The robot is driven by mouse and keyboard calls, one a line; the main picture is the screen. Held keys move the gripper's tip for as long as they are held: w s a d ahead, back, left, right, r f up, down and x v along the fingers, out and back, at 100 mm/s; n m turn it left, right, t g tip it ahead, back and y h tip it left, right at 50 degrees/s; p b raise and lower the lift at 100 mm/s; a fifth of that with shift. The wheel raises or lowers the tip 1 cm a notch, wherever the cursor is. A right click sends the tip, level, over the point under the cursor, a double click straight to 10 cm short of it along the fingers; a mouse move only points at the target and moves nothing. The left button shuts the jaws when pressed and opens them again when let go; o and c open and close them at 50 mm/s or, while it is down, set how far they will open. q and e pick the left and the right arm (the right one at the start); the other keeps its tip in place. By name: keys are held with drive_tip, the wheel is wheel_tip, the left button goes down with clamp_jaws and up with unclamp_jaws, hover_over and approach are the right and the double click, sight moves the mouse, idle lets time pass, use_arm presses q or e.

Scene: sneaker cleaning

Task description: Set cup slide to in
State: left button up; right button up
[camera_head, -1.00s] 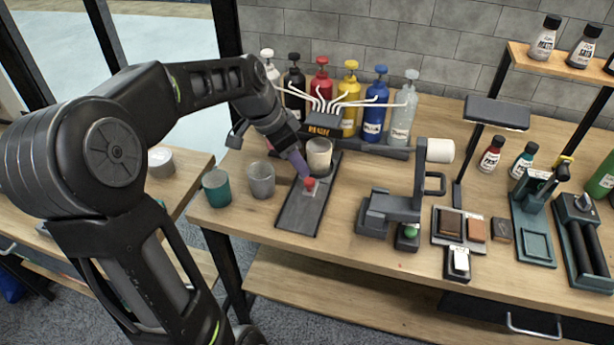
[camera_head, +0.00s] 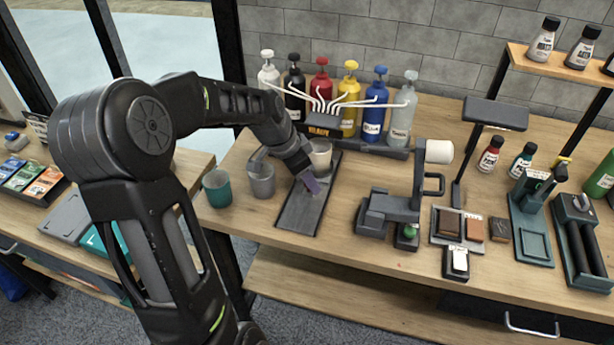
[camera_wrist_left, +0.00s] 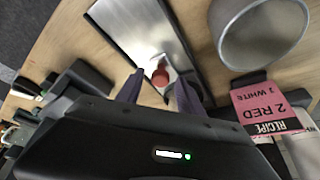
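The cup slide (camera_head: 300,212) is a dark flat rail on the table, running from the dispenser toward the front edge. A pale cup (camera_head: 320,153) stands at its back end, under the dispenser. My left gripper (camera_head: 312,185) is down over the middle of the rail and hides the slide's red knob in the head view. In the left wrist view the red knob (camera_wrist_left: 161,77) shows at the rail (camera_wrist_left: 140,32), between the two spread fingertips of my left gripper (camera_wrist_left: 160,92). Whether the fingers touch it I cannot tell. My right gripper is not in view.
A grey cup (camera_head: 261,180) and a teal cup (camera_head: 217,188) stand left of the rail. Several coloured pump bottles (camera_head: 348,100) line the back. A grey machine (camera_head: 395,210) stands to the right. A pink recipe card (camera_wrist_left: 270,105) shows in the left wrist view.

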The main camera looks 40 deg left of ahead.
use_arm(q)
clamp_jaws()
idle(1.2)
